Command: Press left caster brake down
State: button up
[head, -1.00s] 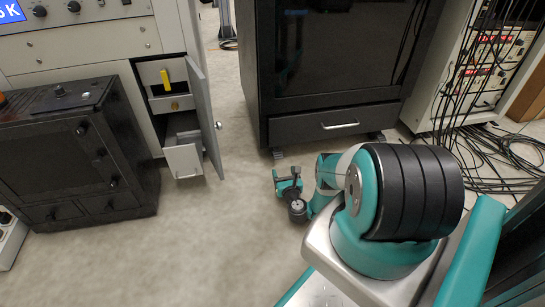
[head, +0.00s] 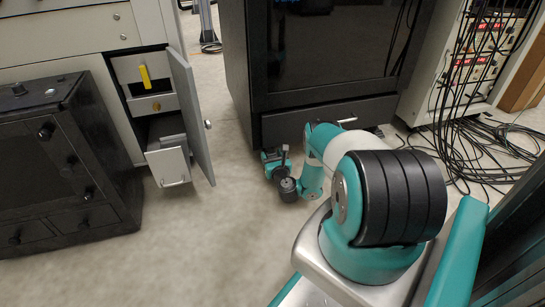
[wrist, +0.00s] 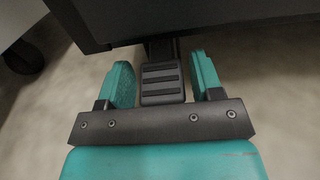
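The left caster brake (wrist: 162,82) is a dark pedal with a ridged top, jutting out from under the black cabinet's lower edge in the wrist view. My gripper (wrist: 161,70) is open, with one teal finger on each side of the pedal and visible gaps between. It holds nothing. I cannot tell its exact height relative to the pedal. In the head view my gripper (head: 274,158) is low at the front left bottom corner of the black cabinet (head: 335,115). The left brake is hidden behind it there.
A grey cabinet with an open door (head: 191,115) and a pulled-out lower drawer (head: 168,166) stands left. A black box cabinet (head: 60,170) is nearer left. Loose cables (head: 480,150) lie on the floor at right. The floor between is clear.

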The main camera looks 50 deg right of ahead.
jog(key=c, duration=0.7)
jog(key=shift+o, duration=0.2)
jog(key=shift+f+t+h, duration=0.25)
jog(key=shift+t+h, duration=0.05)
jog(key=shift+t, duration=0.2)
jog(key=o, duration=0.9)
jog(key=shift+d+r, duration=0.1)
jog(key=shift+r, duration=0.05)
